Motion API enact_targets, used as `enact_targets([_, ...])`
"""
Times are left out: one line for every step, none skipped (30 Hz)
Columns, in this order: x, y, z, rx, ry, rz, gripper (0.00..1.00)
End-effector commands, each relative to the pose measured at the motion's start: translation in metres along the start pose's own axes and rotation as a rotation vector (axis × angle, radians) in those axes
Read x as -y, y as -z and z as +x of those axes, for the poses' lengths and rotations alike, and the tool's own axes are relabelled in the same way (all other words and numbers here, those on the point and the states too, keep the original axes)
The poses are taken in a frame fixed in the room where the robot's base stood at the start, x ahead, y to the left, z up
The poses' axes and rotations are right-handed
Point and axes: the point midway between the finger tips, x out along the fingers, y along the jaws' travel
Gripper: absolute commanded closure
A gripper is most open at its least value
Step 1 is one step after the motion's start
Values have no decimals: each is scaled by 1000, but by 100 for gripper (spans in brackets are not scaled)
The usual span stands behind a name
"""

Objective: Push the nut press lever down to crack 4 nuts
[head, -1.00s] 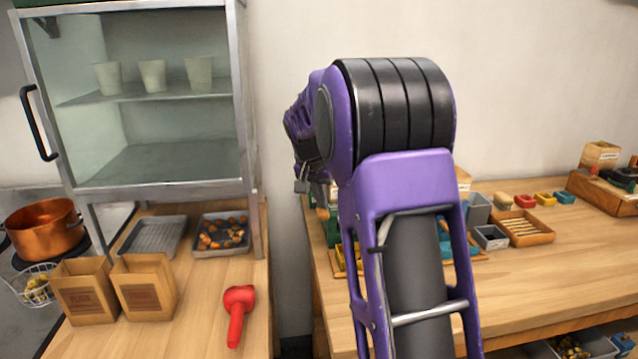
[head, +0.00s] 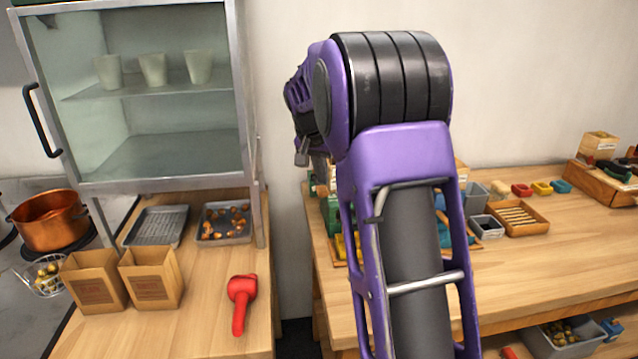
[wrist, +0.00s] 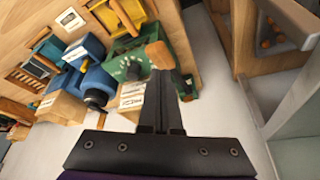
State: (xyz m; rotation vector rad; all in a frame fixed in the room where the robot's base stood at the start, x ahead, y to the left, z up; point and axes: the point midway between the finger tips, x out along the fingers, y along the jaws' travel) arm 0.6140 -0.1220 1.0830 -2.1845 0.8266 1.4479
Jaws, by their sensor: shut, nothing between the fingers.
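In the wrist view my gripper (wrist: 160,73) is shut and empty, with its fingertips beside a wooden grip (wrist: 159,54). I cannot tell whether they touch it. The grip sits at the edge of a green machine (wrist: 122,66) with a dial and a black knob. This looks like the nut press and its lever, but I cannot be sure. Brown nuts or pieces (head: 224,221) lie in a metal tray (head: 207,239) on the left bench.
A blue machine (wrist: 99,84) and a small labelled box (wrist: 131,96) stand close beside the green machine. A glass cabinet (head: 150,100), paper bags (head: 152,278) and a red tool (head: 241,302) are on the left. The right bench (head: 560,262) has clear room at its front.

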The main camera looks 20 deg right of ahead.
Motion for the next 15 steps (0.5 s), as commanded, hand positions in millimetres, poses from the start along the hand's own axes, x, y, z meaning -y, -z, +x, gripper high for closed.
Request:
enact_targets([0, -2, 4, 0, 0, 0, 100])
enact_targets([0, -3, 5, 0, 0, 0, 100])
enact_targets([0, -5, 8, 1, 0, 0, 100])
enact_targets([0, -6, 10, 1, 0, 0, 100])
enact_targets([0, -8, 12, 1, 0, 0, 100])
enact_targets([0, -10, 15, 1, 0, 0, 100])
enact_targets([0, -11, 17, 1, 0, 0, 100])
enact_targets([0, -12, 18, 0, 0, 0, 100])
enact_targets([0, -12, 19, 0, 0, 0, 100])
enact_targets([0, -12, 19, 0, 0, 0, 100])
enact_targets([0, -12, 19, 0, 0, 0, 100])
enact_targets([0, -12, 18, 0, 0, 0, 100])
enact_targets([0, -12, 18, 0, 0, 0, 100])
enact_targets([0, -12, 18, 0, 0, 0, 100])
enact_targets([0, -12, 18, 1, 0, 0, 100])
